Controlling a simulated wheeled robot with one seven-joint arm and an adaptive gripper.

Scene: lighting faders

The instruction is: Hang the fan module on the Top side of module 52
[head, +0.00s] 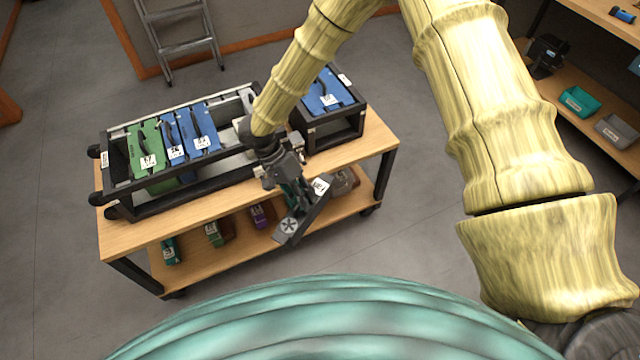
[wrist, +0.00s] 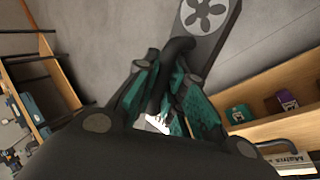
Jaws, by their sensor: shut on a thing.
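The fan module (head: 305,215) is a dark grey, narrow box with a white fan symbol at its lower end and a white label at its upper end. It hangs tilted in my gripper (head: 292,188), in front of the cart's long side. In the wrist view, the teal fingers of my gripper (wrist: 167,85) are shut around the black handle of the fan module (wrist: 218,32). The upright modules carry white number labels too small to read surely, so I cannot tell which is module 52: green (head: 146,151), two blue (head: 203,128), another blue (head: 327,95).
The black rack (head: 150,203) stands on the wooden cart (head: 130,233). A smaller black frame (head: 348,128) holds the right blue module. Small coloured boxes (head: 214,233) lie on the lower shelf. A ladder (head: 183,45) stands behind; shelving (head: 560,105) is at right.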

